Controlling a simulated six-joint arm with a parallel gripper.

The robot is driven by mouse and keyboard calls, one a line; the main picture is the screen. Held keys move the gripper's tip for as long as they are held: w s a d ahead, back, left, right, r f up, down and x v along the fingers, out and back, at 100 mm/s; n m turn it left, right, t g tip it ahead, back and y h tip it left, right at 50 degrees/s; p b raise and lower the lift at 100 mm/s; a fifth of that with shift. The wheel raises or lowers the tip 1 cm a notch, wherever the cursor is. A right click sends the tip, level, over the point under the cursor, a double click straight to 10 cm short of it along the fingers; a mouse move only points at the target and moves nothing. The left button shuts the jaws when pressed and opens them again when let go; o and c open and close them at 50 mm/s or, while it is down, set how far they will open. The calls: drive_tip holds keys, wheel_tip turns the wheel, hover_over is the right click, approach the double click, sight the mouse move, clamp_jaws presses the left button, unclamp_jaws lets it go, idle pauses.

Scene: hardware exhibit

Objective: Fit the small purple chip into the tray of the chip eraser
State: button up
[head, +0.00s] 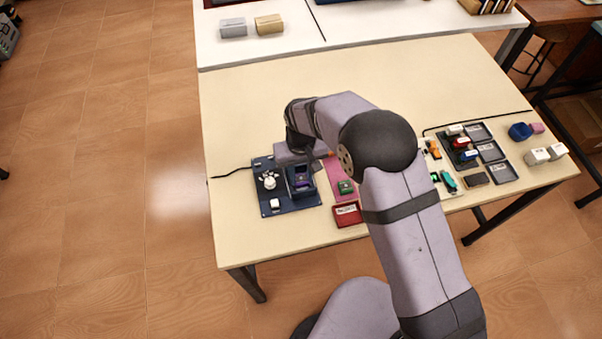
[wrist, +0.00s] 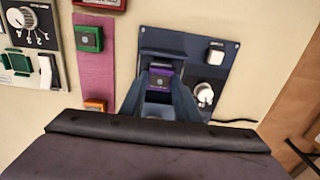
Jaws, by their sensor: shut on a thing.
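The chip eraser (head: 268,203) is a dark blue panel near the table's left front, with a raised dark tray housing, a white knob and a white button. It also shows in the wrist view (wrist: 222,74). The small purple chip (wrist: 161,78) is between my fingertips, over the tray opening; it also shows as a purple patch in the head view (head: 302,182). My gripper (wrist: 161,88) is shut on the chip. Whether the chip is seated in the tray or just above it, I cannot tell. The fingers hide part of the tray.
A pink strip (wrist: 96,62) beside the eraser bears a green chip (wrist: 89,38) and an orange one (wrist: 95,105). A red box (head: 346,214) stands in front of it. Another panel with coloured parts and dark trays (head: 504,172) lies right. A black cable (head: 232,172) runs left.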

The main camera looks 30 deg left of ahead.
drive_tip(key=shift+f+b, duration=0.5)
drive_tip(key=shift+f, duration=0.15)
idle(0.8)
drive_tip(key=o, duration=1.3)
drive_tip(key=shift+o, duration=0.2)
drive_tip(key=shift+r, duration=0.15)
drive_tip(key=shift+r+p, duration=2.6)
drive_tip(key=shift+r, duration=1.05)
